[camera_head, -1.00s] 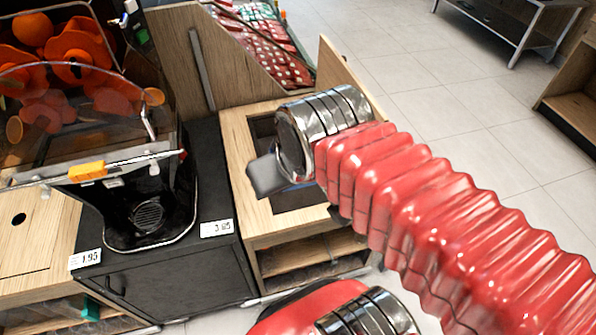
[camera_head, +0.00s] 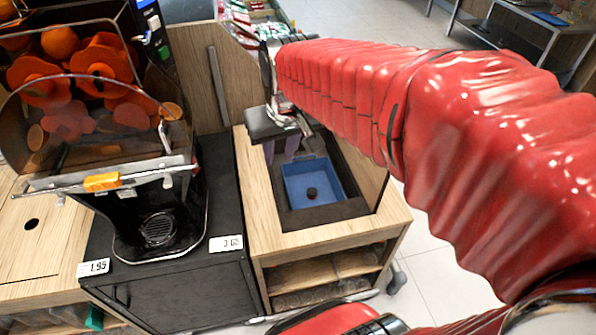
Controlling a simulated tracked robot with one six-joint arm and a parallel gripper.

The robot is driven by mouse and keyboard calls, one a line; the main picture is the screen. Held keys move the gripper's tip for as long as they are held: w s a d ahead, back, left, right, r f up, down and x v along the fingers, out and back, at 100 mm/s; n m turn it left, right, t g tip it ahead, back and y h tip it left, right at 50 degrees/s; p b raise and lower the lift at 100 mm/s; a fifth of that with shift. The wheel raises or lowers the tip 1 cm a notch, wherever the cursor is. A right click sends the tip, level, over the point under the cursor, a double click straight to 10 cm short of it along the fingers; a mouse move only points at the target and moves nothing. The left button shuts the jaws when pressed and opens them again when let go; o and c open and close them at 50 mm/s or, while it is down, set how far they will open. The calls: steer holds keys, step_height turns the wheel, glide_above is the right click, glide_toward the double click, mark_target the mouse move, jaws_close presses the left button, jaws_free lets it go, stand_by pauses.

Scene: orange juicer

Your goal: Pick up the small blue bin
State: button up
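The small blue bin (camera_head: 325,173) sits in the dark recess of the wooden counter, right of the juicer. Its open top faces up, and a small dark round spot or object shows inside on its floor. My gripper (camera_head: 281,152) hangs above the recess at the bin's back left, fingers pointing down. Two fingers show with a gap between them, so it looks open, and nothing is seen between them. I cannot tell the exact height of the fingertips over the bin. My red arm reaches in from the right.
The orange juicer (camera_head: 150,215) stands on a black cabinet at the left, with price tags in front. The wooden counter (camera_head: 262,205) frames the recess, with a tall wooden panel behind. Tiled floor (camera_head: 440,265) is free at the right.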

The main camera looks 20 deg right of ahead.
steer(key=w+d+f+g, duration=0.1)
steer(key=w+d+f, duration=0.2)
steer(key=w+f, duration=0.4)
steer(key=w+d+f+g, duration=0.1)
steer(key=w+d+f, duration=0.1)
steer(key=w+f, duration=0.5)
steer(key=w+d+f+g, duration=0.1)
steer(key=w+d+f, duration=0.1)
steer(key=w+f, duration=0.3)
steer(key=w+d+f+m+g, duration=0.1)
steer(key=w+d+f, duration=0.2)
steer(key=f, duration=0.8)
steer(key=shift+w+d+f+m, duration=0.25)
steer(key=shift+w+f+m, duration=0.05)
steer(key=shift+w, duration=0.6)
step_height(320, 180, down, 8)
steer(key=shift+f, duration=0.3)
